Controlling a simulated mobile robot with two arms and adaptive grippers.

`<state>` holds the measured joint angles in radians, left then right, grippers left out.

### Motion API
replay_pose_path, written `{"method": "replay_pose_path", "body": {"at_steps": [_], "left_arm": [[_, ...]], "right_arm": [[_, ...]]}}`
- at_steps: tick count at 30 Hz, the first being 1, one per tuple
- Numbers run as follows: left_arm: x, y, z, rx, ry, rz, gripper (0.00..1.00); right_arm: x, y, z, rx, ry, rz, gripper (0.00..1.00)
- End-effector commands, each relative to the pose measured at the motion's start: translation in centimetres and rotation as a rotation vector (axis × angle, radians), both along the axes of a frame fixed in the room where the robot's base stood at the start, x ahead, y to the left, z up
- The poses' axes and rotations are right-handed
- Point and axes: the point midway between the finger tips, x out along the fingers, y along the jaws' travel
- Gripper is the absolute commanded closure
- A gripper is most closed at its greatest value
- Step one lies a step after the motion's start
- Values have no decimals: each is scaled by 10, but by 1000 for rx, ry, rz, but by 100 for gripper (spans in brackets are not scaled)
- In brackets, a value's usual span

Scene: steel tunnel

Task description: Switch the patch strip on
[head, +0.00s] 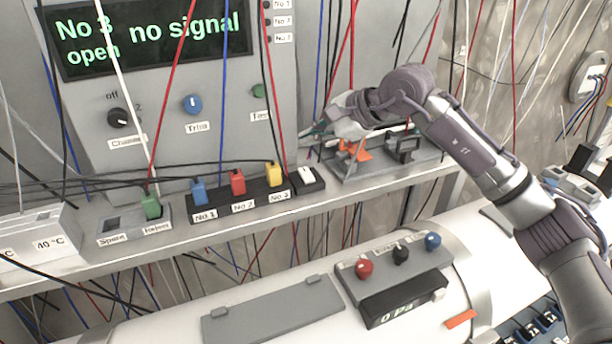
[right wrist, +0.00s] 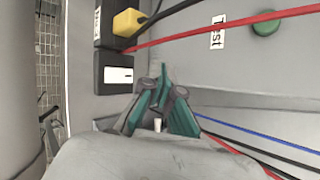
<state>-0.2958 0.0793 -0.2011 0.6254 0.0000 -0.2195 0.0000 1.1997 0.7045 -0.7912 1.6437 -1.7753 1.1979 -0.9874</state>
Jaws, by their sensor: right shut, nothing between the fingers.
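The patch strip (head: 262,188) is a dark bar on the shelf with blue (head: 199,191), red (head: 238,182) and yellow (head: 274,174) plugs, labelled No 1, No 2 and No 3. Its white switch (head: 306,174) is at the right end; it also shows in the right wrist view (right wrist: 119,75), beside the yellow plug (right wrist: 127,22). I cannot tell which way the switch is set. My right gripper (head: 313,134) is shut and empty, apart from the switch and above it in the head view. Its teal fingertips (right wrist: 162,80) point toward the panel. My left gripper is out of view.
The panel display (head: 150,38) reads "No 3 open no signal". Hanging wires cross in front of the panel. A grey socket block with a green plug (head: 151,206) stands left of the strip. A tray with orange and dark parts (head: 385,165) is at the right.

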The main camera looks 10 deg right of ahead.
Motion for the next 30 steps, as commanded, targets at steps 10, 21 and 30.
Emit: {"method": "replay_pose_path", "body": {"at_steps": [10, 21, 30], "left_arm": [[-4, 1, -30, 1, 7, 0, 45], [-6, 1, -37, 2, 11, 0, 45], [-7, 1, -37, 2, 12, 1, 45]], "right_arm": [[7, 2, -55, 0, 0, 0, 100], [9, 2, -63, 0, -1, 0, 100], [9, 2, -63, 0, -1, 0, 100]]}}
